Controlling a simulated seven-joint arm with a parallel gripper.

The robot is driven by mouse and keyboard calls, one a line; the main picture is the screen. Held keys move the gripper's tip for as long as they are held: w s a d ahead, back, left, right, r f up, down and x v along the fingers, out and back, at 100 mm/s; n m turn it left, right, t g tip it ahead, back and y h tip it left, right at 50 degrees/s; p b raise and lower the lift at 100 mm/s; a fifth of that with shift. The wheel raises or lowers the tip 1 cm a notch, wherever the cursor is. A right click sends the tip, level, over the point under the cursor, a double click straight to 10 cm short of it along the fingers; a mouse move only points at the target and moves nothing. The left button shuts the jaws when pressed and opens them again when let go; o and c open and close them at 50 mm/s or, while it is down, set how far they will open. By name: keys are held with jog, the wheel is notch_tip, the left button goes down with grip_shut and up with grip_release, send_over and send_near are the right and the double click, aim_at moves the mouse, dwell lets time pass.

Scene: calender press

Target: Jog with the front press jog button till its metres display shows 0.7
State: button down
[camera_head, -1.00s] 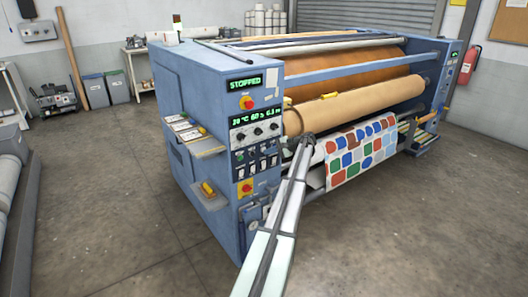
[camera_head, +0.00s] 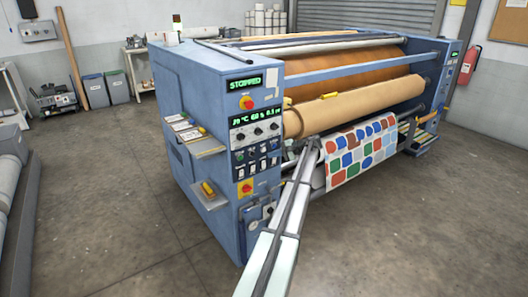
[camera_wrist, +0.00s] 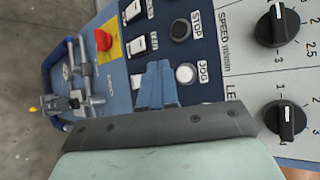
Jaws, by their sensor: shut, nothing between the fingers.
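The blue calender press has a dark front control panel (camera_head: 256,132). The round white JOG button (camera_wrist: 185,73) shows in the wrist view, below the dark STOP button (camera_wrist: 180,31) as seen there. My gripper (camera_wrist: 157,68) is shut and empty. Its tips appear just left of the JOG button, which is uncovered; whether they touch the panel I cannot tell. In the head view my fingers are hard to make out beside the panel. The green readout (camera_head: 254,118) ends in a small metres figure that looks like 0.3. The upper display (camera_head: 245,83) appears to read STOPPED.
Black speed knob (camera_wrist: 278,25) and another knob (camera_wrist: 285,119) sit right of JOG. A red emergency button (camera_wrist: 103,40) and rocker switches are to the left. Patterned fabric (camera_head: 360,150) hangs at the press front. A shelf (camera_head: 202,144) juts from its side.

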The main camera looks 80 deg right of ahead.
jog(key=shift+s+a, duration=0.9)
